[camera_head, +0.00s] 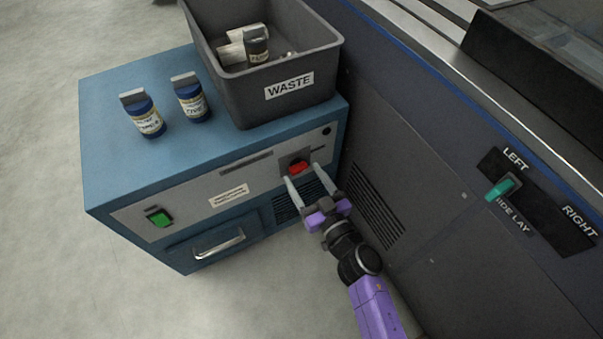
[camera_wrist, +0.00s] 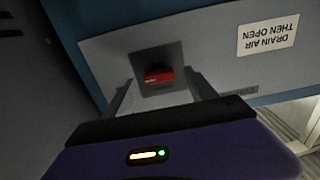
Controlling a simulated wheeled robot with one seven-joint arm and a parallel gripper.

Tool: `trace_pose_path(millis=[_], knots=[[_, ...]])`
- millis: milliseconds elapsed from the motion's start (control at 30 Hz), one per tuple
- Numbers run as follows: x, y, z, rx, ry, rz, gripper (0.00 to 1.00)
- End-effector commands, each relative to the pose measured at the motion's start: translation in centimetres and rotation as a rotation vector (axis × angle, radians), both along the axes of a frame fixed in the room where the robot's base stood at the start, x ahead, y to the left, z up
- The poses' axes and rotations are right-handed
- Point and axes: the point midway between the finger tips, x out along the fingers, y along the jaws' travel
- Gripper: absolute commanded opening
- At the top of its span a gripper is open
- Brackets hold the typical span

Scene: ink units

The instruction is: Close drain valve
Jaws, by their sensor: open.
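The drain valve appears to be the red handle (camera_head: 298,168) on a dark plate at the right end of the blue cabinet's front panel. It also shows in the wrist view as a red handle (camera_wrist: 158,76), lying crosswise in that picture. My gripper (camera_head: 306,172) is open, with its two fingers on either side of the red handle. In the wrist view my gripper (camera_wrist: 163,93) has one finger left and one right of the handle, with gaps that look clear. I cannot tell whether either finger touches it.
The blue cabinet (camera_head: 110,100) carries two blue-labelled bottles (camera_head: 145,115) and a grey waste bin (camera_head: 225,90). A green switch (camera_head: 159,217) and a drawer handle (camera_head: 219,243) are on its front. A dark machine wall (camera_head: 400,150) with a green lever (camera_head: 502,188) stands close on the right.

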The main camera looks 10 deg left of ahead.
Motion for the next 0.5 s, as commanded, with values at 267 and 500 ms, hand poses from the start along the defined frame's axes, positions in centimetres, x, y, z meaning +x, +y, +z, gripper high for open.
trace_pose_path(millis=[267,500], knots=[[1.8,1.2,-0.1,0.001,0.001,-0.001,0.66],[1.9,1.2,0.0,-0.001,0.001,-0.001,0.66]])
